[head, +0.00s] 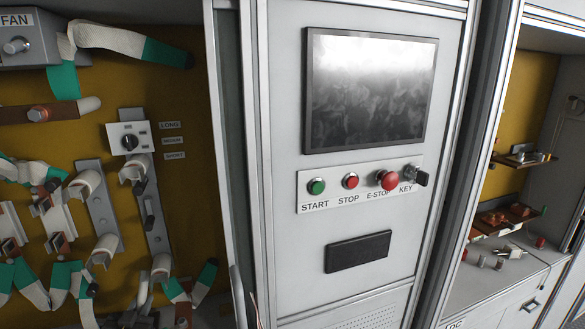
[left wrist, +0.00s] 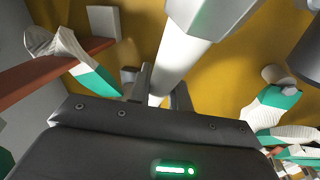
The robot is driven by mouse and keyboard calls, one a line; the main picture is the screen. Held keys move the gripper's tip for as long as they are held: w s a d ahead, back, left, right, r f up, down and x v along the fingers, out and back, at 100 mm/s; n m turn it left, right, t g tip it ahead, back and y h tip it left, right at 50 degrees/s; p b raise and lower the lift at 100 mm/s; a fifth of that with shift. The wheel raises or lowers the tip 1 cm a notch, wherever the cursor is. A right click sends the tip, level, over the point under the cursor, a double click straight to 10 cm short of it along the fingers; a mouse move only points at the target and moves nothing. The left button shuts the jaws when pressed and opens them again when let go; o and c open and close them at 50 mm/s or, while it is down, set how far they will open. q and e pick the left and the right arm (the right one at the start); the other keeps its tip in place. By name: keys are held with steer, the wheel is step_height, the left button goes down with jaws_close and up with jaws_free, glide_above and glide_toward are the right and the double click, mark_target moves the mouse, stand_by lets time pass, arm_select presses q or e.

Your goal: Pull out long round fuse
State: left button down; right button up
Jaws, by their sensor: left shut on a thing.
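A long white round fuse (left wrist: 170,62) runs down the middle of the left wrist view. A grey end piece (left wrist: 205,15) is at its top. My left gripper (left wrist: 163,92) is shut on the fuse, with one dark finger on each side of it. The fuse's lower end is hidden behind my gripper body. In the head view I cannot clearly make out my left gripper among the crowded parts at the lower left. My right gripper is not in view.
White and green cable sleeves (left wrist: 85,65) hang close on both sides of my left gripper. A brown bar (left wrist: 50,65) is at its left. In the head view, a grey cabinet with a screen (head: 368,92) and buttons (head: 350,180) stands right of the yellow panel (head: 195,115).

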arm_select(q)
steer(key=shift+s+d+p, duration=0.3)
steer(key=shift+s+p, duration=0.2)
steer(key=shift+s, duration=0.4)
steer(key=shift+s+d+f+p, duration=0.1)
steer(key=shift+s+d+p, duration=0.2)
steer(key=shift+s, duration=0.25)
steer(key=shift+s+d+f+p, duration=0.15)
steer(key=shift+s+p, duration=0.2)
steer(key=shift+s, duration=0.2)
steer(key=shift+s+d+p, duration=0.25)
steer(key=shift+s+p, duration=0.1)
steer(key=shift+s, duration=0.2)
steer(key=shift+s+d+r, duration=0.2)
steer(key=shift+s+d, duration=0.1)
steer(key=shift+s, duration=0.25)
steer(key=shift+a, duration=0.2)
